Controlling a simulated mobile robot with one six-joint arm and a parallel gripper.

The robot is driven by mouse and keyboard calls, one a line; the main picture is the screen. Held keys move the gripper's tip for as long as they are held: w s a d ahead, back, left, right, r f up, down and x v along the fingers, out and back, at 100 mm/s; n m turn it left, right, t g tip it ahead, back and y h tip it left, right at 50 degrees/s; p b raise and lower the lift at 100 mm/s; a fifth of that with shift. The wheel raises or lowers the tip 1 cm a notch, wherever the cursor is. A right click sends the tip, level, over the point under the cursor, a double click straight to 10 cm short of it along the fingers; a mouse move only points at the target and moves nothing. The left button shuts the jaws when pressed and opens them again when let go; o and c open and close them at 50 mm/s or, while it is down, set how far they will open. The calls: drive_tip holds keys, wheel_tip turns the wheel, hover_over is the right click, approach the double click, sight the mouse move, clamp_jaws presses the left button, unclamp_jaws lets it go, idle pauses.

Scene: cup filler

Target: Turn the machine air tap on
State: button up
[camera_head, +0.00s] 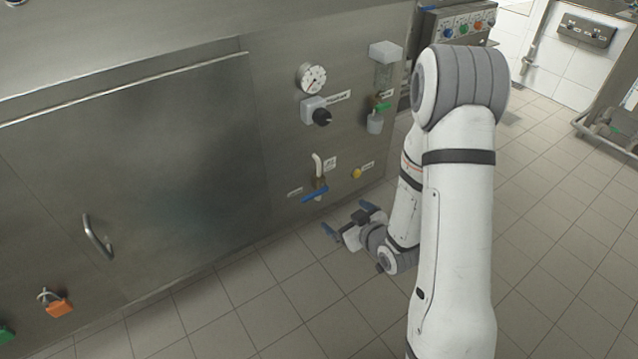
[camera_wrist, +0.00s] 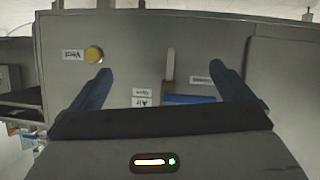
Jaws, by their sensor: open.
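The air tap shows in the head view as a brass body with a blue lever handle (camera_head: 315,194), on the lower part of the steel machine panel. A pale pipe (camera_head: 317,163) rises from it. The lever lies crosswise to the pipe. In the wrist view, which is upside down, the blue lever (camera_wrist: 190,99) is partly hidden behind my gripper's body. An "Air Open" label (camera_wrist: 142,97) is beside the pipe. My gripper (camera_head: 347,220) is open and empty, below and right of the tap. In the wrist view its blue fingers (camera_wrist: 168,88) spread either side of the tap, apart from it.
A yellow vent button (camera_head: 356,173) is right of the tap. Above are a pressure gauge (camera_head: 312,78), a black regulator knob (camera_head: 322,116) and a filter unit with a green part (camera_head: 382,107). A large door with a handle (camera_head: 97,238) is left. The tiled floor in front is clear.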

sight(316, 194)
drive_tip(key=s+a+r+t+y+p, duration=0.3)
drive_tip(key=r, duration=0.1)
drive_tip(key=shift+y, duration=0.4)
drive_tip(key=shift+r+b+x, duration=0.1)
drive_tip(key=shift+b+x, duration=0.7)
drive_tip(key=shift+x, duration=0.95)
drive_tip(key=shift+r+b+x, duration=0.15)
drive_tip(key=shift+b+x, duration=0.6)
drive_tip(key=shift+x, duration=1)
drive_tip(key=shift+c, duration=0.2)
drive_tip(key=c, duration=1.3)
drive_tip(key=shift+m, duration=0.3)
drive_tip(key=shift+c, duration=0.2)
